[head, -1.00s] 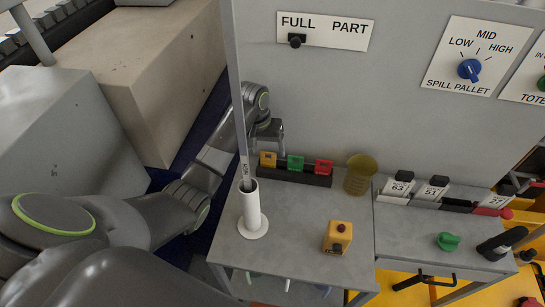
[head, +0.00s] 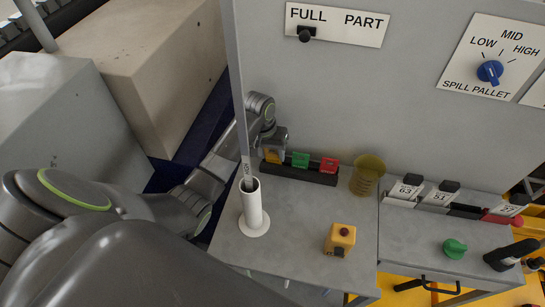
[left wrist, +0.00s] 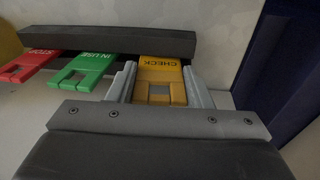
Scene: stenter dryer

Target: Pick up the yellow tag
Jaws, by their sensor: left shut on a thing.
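The yellow tag (left wrist: 160,82), lettered CHECK, stands in the dark slotted rack (left wrist: 210,42) at the end nearest my left arm. In the left wrist view the two fingers of my left gripper (left wrist: 160,85) are on either side of it and shut on it. The tag's lettered end is still at the rack. In the head view my left gripper (head: 275,145) covers much of the yellow tag (head: 272,157). My right gripper is not in view.
A green tag (head: 300,160) and a red tag (head: 329,165) sit in the same rack, beside the yellow one. A yellow translucent cup (head: 367,175) stands right of the rack. A white tube holder (head: 252,210) with a tall pole and a yellow button box (head: 340,240) stand nearer on the grey table.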

